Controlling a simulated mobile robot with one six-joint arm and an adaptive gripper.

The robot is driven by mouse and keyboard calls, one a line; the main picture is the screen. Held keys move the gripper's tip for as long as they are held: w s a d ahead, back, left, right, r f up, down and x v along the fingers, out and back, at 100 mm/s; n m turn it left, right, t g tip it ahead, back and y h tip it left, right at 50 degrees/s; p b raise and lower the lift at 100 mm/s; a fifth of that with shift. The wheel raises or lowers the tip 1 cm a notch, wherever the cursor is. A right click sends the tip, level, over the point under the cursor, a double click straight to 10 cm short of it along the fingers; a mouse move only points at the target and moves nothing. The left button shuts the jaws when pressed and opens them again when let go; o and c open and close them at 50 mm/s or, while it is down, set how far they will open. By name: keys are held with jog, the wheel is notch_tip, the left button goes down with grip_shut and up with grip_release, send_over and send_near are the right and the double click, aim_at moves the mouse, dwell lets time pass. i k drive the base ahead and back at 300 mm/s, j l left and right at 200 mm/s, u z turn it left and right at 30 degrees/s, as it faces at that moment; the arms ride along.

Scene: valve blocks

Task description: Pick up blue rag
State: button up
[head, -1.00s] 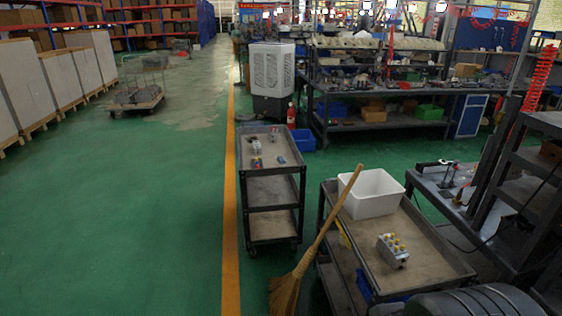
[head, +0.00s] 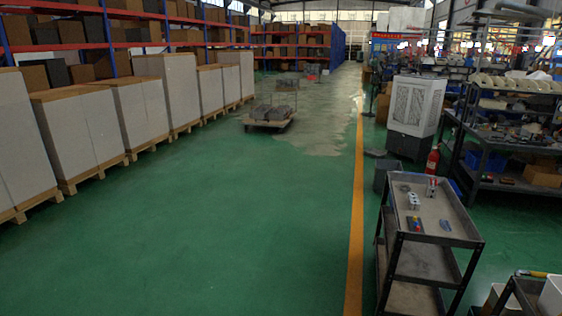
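I cannot make out a blue rag for certain. A small bluish item (head: 444,225) lies on the top shelf of a dark cart (head: 455,241) at the lower right. It is too small to tell whether it is cloth. My gripper is not in view.
Small valve-like parts (head: 413,200) sit on the same cart. Another cart (head: 525,290) with a white bin (head: 551,296) is cut off at the lower right corner. A red extinguisher (head: 432,161) and a white cooler (head: 414,105) stand behind. Open green floor (head: 220,220) lies left of the yellow line.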

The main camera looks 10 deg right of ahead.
aim_at(445, 224)
jog(key=i+z, duration=0.1)
jog(key=i, duration=0.45)
jog(key=i+j+z, duration=0.1)
jog(key=i, duration=0.4)
jog(key=i+j+z, duration=0.1)
jog(key=i, duration=0.45)
jog(key=i+j+z, duration=0.1)
jog(key=i, duration=0.4)
jog(key=i+z, duration=0.3)
jog(key=i, duration=0.15)
jog(key=i+j+z, duration=0.1)
jog(key=i+z, duration=0.2)
jog(key=i, duration=0.2)
jog(key=i+j+z, duration=0.3)
jog(key=i, duration=0.15)
jog(key=i+j+z, duration=0.3)
jog(key=i, duration=0.15)
jog(key=i+z, duration=0.6)
jog(key=z, duration=0.25)
jog(key=i+j+z, duration=0.1)
jog(key=i+z, duration=0.3)
jog(key=k, duration=0.1)
